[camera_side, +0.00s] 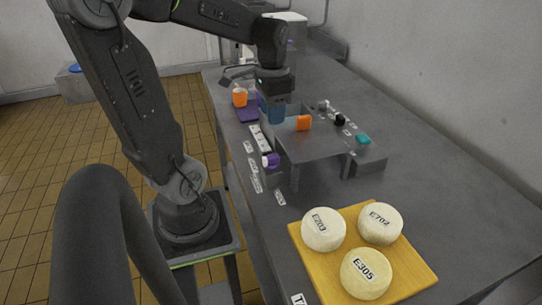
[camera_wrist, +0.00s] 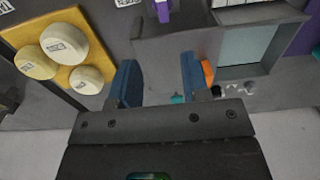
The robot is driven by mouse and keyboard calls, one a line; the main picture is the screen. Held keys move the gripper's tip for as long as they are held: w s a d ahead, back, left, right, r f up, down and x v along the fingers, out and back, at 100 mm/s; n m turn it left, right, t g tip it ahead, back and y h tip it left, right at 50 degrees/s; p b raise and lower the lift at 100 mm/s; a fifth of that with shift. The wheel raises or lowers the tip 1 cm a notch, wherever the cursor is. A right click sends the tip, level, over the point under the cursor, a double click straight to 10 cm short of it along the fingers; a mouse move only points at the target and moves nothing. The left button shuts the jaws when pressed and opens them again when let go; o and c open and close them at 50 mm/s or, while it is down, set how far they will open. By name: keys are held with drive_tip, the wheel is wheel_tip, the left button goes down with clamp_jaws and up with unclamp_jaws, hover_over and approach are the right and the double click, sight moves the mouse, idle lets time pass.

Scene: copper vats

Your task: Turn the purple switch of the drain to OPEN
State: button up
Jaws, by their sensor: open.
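The purple switch (camera_side: 272,160), with a white end, sits on the near-left side of the grey drain unit (camera_side: 318,146). In the wrist view the purple switch (camera_wrist: 162,10) is at the top edge, partly cut off. Small labels lie beside it, too small to read. My gripper (camera_side: 271,108) hangs over the far part of the unit, away from the purple switch. In the wrist view my gripper (camera_wrist: 160,82) has its two blue fingers spread with nothing between them. The switch is beyond the fingertips, not touched.
An orange block (camera_side: 304,122) stands on the unit near my gripper. Black (camera_side: 340,120), white (camera_side: 323,105) and teal (camera_side: 363,139) knobs line its far side. A yellow board (camera_side: 416,268) holds three labelled cheeses. The counter's right side is clear.

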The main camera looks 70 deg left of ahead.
sight(271, 157)
drive_tip(key=f, duration=1.4)
drive_tip(key=shift+a, duration=0.3)
clamp_jaws()
